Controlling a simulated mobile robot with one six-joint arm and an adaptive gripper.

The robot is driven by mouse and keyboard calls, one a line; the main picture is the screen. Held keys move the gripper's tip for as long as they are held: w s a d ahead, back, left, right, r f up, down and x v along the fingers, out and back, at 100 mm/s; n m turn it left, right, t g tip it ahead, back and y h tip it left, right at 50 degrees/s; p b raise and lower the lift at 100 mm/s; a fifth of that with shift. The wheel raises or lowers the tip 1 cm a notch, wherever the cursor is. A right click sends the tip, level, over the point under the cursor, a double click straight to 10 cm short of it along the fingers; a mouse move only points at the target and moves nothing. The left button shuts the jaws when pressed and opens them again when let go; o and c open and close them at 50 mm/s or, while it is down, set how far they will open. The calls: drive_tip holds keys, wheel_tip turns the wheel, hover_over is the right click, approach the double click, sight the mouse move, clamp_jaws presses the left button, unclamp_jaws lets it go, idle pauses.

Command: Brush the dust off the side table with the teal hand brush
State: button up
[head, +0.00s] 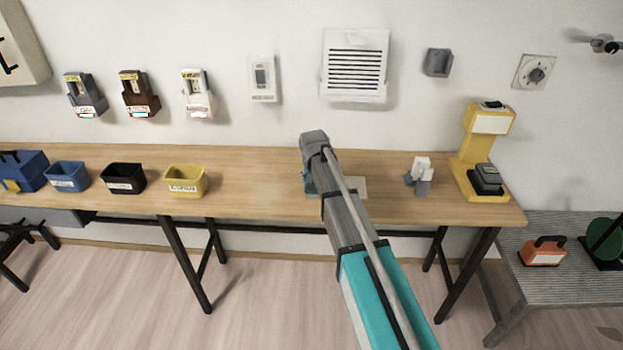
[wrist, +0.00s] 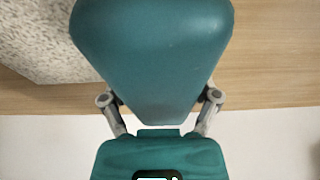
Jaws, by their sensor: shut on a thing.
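My gripper (wrist: 160,100) is shut on the teal hand brush (wrist: 152,45), whose broad, smooth teal body fills the upper middle of the wrist view, with a finger on either side. In the head view a small teal part (head: 308,182) shows left of my arm's end, over the workbench; my arm hides most of the gripper there. Bristles are not visible. A low side table (head: 515,265) with a grey striped top stands at the far right, right of the workbench. I cannot make out dust on it for sure.
The wooden workbench (head: 250,165) holds blue, black and yellow bins (head: 186,181), a pale flat plate (head: 352,187), small grey-white blocks (head: 420,172) and a yellow stand (head: 472,150). On the side table are an orange block with a black handle (head: 543,251) and a green round thing (head: 604,240).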

drive_tip(key=shift+d, duration=0.55)
drive_tip(key=shift+s+d, duration=0.1)
drive_tip(key=shift+d, duration=0.8)
drive_tip(key=shift+d, duration=0.1)
drive_tip(key=shift+s+d, duration=0.15)
drive_tip(key=shift+d, duration=1)
drive_tip(key=shift+d, duration=0.5)
drive_tip(key=shift+d, duration=0.15)
